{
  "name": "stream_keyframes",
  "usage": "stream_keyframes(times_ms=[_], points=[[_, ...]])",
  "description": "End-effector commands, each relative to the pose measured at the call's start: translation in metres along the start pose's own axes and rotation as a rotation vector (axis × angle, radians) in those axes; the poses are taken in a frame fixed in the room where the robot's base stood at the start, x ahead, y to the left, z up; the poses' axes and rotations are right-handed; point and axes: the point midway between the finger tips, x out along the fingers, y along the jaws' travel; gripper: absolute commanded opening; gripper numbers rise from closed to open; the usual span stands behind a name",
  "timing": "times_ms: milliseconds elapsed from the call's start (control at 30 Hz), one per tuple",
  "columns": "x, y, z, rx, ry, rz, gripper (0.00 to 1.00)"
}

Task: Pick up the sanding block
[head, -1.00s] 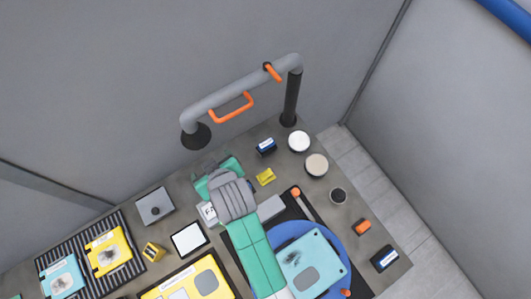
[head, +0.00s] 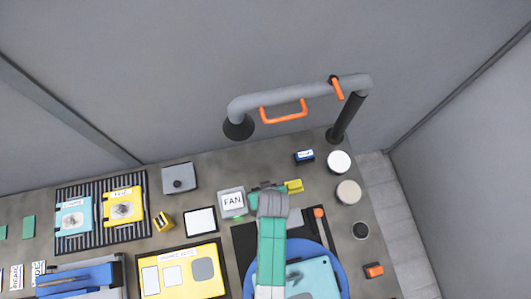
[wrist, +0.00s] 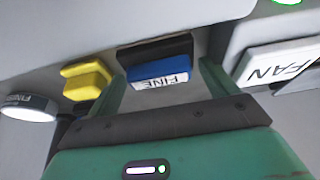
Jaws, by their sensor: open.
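The sanding block (head: 304,156), blue and black with a white label, lies on the bench near the foot of the grey rail. In the wrist view the block (wrist: 160,70) reads "FINE" and shows between and beyond my two green fingers. My gripper (head: 266,187) is open and empty, short of the block and to its lower left in the head view. In the wrist view the fingertips of my gripper (wrist: 162,74) point toward the block, with a finger on each side. I cannot tell the exact gap to it.
A yellow block (head: 293,185) sits just right of my gripper, and a FAN box (head: 232,202) just left. White and beige round lids (head: 339,162) stand right of the block. The grey rail (head: 300,93) with orange handles rises behind.

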Motion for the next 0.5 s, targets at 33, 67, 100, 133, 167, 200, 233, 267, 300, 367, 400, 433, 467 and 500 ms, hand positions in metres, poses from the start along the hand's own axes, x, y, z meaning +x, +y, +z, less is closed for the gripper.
stream_keyframes(times_ms=[33, 67, 100, 133, 167, 200, 233, 267, 300, 367, 400, 433, 467, 500], points=[[0.0058, 0.0000, 0.0000, 0.000, 0.000, 0.000, 0.85], [0.0074, 0.0001, -0.0005, 0.000, 0.001, 0.000, 0.85], [0.0089, 0.0001, -0.0004, 0.000, 0.001, 0.000, 0.85], [0.0094, 0.0001, -0.0002, 0.000, 0.001, 0.000, 0.85], [0.0094, 0.0001, -0.0002, 0.000, 0.001, 0.000, 0.85], [0.0092, 0.0002, -0.0002, 0.000, 0.001, 0.000, 0.85], [0.0091, 0.0002, -0.0002, 0.000, 0.001, 0.001, 0.85], [0.0091, 0.0002, -0.0002, 0.000, 0.001, 0.001, 0.85], [0.0090, 0.0002, -0.0002, 0.000, 0.001, 0.001, 0.83], [0.0089, 0.0002, -0.0003, 0.000, 0.001, 0.001, 0.72], [0.0089, 0.0002, -0.0002, 0.000, 0.001, 0.001, 0.64], [0.0089, 0.0002, -0.0003, 0.000, 0.001, 0.001, 0.58], [0.0088, 0.0002, -0.0003, 0.000, 0.001, 0.001, 0.53], [0.0086, 0.0003, -0.0006, 0.000, 0.002, 0.001, 0.53]])
